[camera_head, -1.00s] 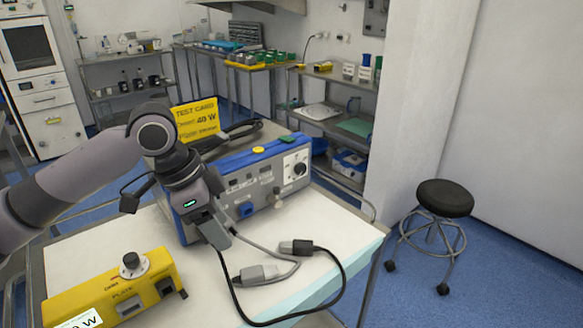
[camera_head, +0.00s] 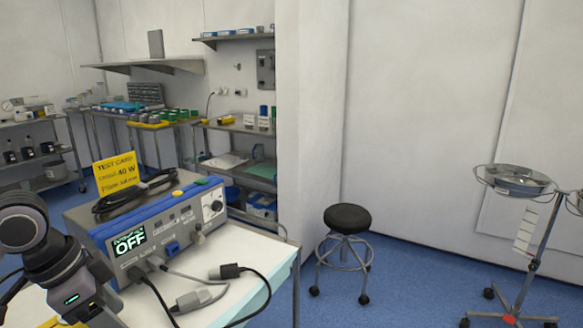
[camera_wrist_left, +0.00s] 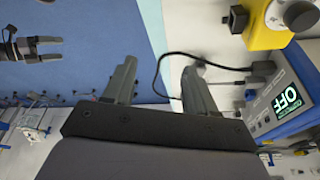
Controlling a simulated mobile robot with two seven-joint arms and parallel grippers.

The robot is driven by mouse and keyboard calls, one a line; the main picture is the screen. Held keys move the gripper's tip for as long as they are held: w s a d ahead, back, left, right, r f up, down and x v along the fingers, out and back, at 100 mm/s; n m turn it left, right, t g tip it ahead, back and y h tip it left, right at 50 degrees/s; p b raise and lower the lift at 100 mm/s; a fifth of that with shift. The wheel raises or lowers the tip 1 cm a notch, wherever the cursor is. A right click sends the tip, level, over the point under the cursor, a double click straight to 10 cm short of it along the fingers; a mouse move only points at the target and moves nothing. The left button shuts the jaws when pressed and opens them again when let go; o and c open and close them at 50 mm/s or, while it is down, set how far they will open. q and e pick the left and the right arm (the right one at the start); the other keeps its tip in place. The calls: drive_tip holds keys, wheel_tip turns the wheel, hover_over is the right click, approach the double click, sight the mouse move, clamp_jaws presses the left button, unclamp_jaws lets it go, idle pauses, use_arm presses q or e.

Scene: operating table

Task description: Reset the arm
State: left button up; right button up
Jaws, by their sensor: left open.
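My left arm (camera_head: 45,255) is folded at the lower left of the head view, in front of the left part of the blue-and-grey generator (camera_head: 160,225). Its fingertips are cut off there. In the left wrist view my left gripper (camera_wrist_left: 158,82) is open, with nothing between its fingers. My right gripper (camera_wrist_left: 45,49) shows at the upper left of that view, its two fingers apart and empty. It is outside the head view. The generator's display reads OFF, and its lit display also shows in the wrist view (camera_wrist_left: 286,102).
Cable connectors (camera_head: 200,297) lie on the white table top (camera_head: 265,255) before the generator. A yellow box (camera_wrist_left: 252,25) shows in the wrist view. A stool (camera_head: 347,220) and a basin stand (camera_head: 520,182) are at right, with open floor between.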

use_arm(q)
drive_tip(key=s+d+f+n+t+h, duration=0.1)
drive_tip(key=s+d+f, duration=0.35)
drive_tip(key=f, duration=0.25)
drive_tip(key=s+d+f, duration=0.3)
drive_tip(key=d+f, duration=0.3)
drive_tip(key=f, duration=0.1)
drive_tip(key=s+a+f+n+y, duration=0.2)
drive_tip(key=s+a+f+n, duration=0.15)
drive_tip(key=s, duration=0.25)
drive_tip(key=s+a+f+n+y, duration=0.1)
drive_tip(key=s+a+f+n, duration=0.25)
drive_tip(key=s, duration=0.35)
drive_tip(key=w+d+f+t+h+p, duration=0.1)
drive_tip(key=w+d+t+p, duration=0.2)
drive_tip(key=w+t+p, duration=0.2)
drive_tip(key=shift+w+f+t+p, duration=0.25)
drive_tip(key=shift+w+t+p, duration=0.15)
drive_tip(key=shift+t+p, duration=0.85)
use_arm(e)
wheel_tip(320, 180, up, 6)
drive_tip(key=shift+s+d+r, duration=0.15)
drive_tip(key=shift+s+d, duration=0.25)
drive_tip(key=shift+s, duration=0.05)
